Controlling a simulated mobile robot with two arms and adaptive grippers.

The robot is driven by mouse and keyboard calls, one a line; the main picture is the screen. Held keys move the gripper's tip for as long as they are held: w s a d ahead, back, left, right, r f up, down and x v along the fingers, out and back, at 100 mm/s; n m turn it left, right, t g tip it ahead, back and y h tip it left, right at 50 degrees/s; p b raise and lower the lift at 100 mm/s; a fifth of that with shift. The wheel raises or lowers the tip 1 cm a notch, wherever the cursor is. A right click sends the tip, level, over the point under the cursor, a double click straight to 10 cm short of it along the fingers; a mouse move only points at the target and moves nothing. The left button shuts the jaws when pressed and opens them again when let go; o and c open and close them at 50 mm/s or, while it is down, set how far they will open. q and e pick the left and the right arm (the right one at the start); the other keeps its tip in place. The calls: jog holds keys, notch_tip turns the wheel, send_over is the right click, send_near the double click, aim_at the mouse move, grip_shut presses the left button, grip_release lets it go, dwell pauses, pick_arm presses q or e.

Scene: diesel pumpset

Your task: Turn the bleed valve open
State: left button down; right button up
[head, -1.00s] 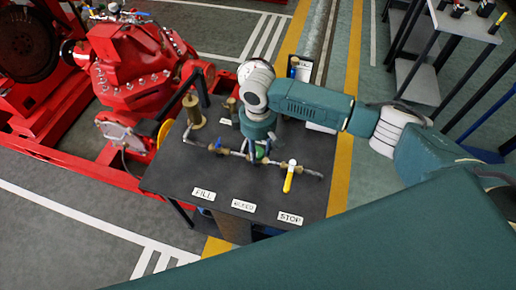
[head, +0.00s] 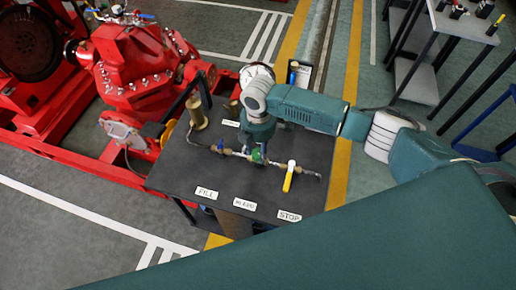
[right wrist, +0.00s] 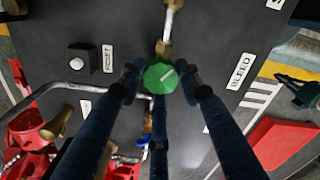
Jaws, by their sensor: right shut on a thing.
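The bleed valve is a green round knob (head: 258,156) on the pipe run of the dark bench, behind the BLEED label (head: 244,203). In the right wrist view the green knob (right wrist: 160,77) shows a pale line across its top, slanting up to the right. My right gripper (right wrist: 158,84) points down at it, with its dark blue fingers closed around the knob's rim. In the head view my right gripper (head: 257,147) is directly over the knob, and its fingers are partly hidden by my wrist. My left gripper is not in view.
A yellow-handled valve (head: 289,176) stands to the right on the same pipe, and a blue-handled valve (head: 220,147) to the left. A brass fitting (head: 197,113) rises at the bench's back left. The red pump (head: 135,60) stands behind left.

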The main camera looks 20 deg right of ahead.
jog(key=n, duration=0.2)
jog(key=shift+s+d+f+n, duration=0.1)
jog(key=shift+d+f+n, duration=0.05)
jog(key=shift+d+n, duration=0.25)
jog(key=n, duration=0.3)
jog(key=shift+n, duration=0.3)
jog(key=n, duration=0.4)
jog(key=shift+w, duration=0.2)
jog(key=shift+w+n+b, duration=0.1)
jog(key=shift+n+b, duration=0.2)
jog(key=shift+n, duration=0.6)
jog(key=shift+w+a+r, duration=0.1)
jog(key=shift+r, duration=0.15)
jog(key=shift+c, duration=0.2)
jog(key=o, duration=1)
jog(key=shift+o, duration=0.8)
jog(key=shift+f, duration=0.1)
jog(key=shift+a, duration=0.1)
